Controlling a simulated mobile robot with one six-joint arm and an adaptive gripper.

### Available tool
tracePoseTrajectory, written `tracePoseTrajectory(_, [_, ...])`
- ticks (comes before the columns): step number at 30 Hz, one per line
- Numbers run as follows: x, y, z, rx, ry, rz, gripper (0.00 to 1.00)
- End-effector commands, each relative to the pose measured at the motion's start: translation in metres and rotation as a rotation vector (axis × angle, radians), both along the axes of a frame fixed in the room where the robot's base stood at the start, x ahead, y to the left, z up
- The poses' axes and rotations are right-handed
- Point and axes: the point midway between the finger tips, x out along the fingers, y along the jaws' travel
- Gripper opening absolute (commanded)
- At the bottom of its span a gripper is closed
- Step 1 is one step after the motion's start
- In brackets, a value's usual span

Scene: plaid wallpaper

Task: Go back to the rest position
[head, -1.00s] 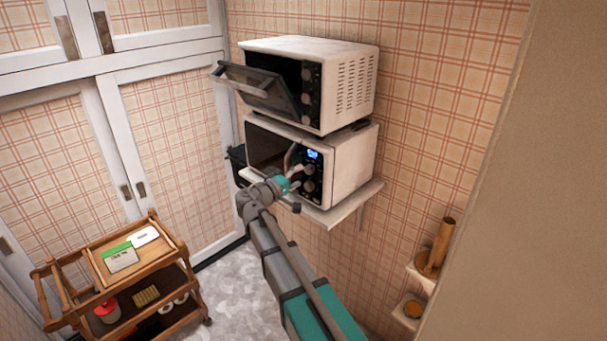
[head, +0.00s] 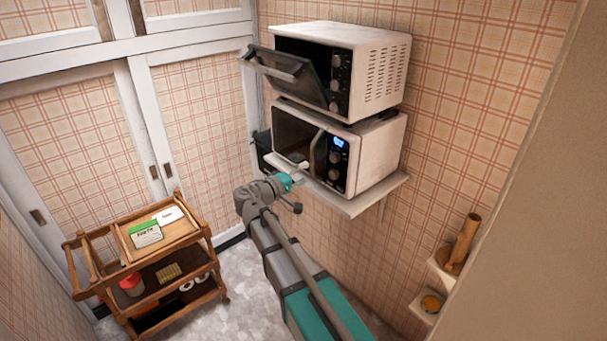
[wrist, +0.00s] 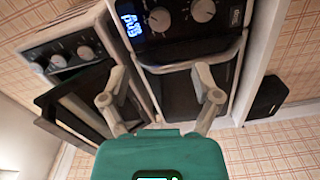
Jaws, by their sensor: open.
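My gripper (head: 298,174) hangs in front of the lower white microwave (head: 382,158), close to its lower front edge in the head view. In the wrist view its two grey fingers (wrist: 160,85) are spread apart with nothing between them. The microwave's control panel, with a lit blue display (wrist: 131,24) and knobs, shows at the top of that view. Its dark front and curved handle (head: 318,152) are visible in the head view; I cannot tell if its door is fully closed.
A toaster oven (head: 380,75) with its door (head: 285,75) tilted open stands above the microwave. A wall shelf (head: 350,207) supports them. A wooden trolley (head: 215,235) stands at left, before tall cupboards (head: 200,120). Small corner shelves (head: 425,312) hold items at right.

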Motion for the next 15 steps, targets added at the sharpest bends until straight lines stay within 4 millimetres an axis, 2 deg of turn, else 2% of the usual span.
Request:
tracePoseTrajectory(8, [-0.005, -0.011, -0.007, 0.035, 0.020, -0.017, 0.81])
tracePoseTrajectory(15, [-0.027, -0.052, -0.042, 0.199, 0.112, -0.092, 0.81])
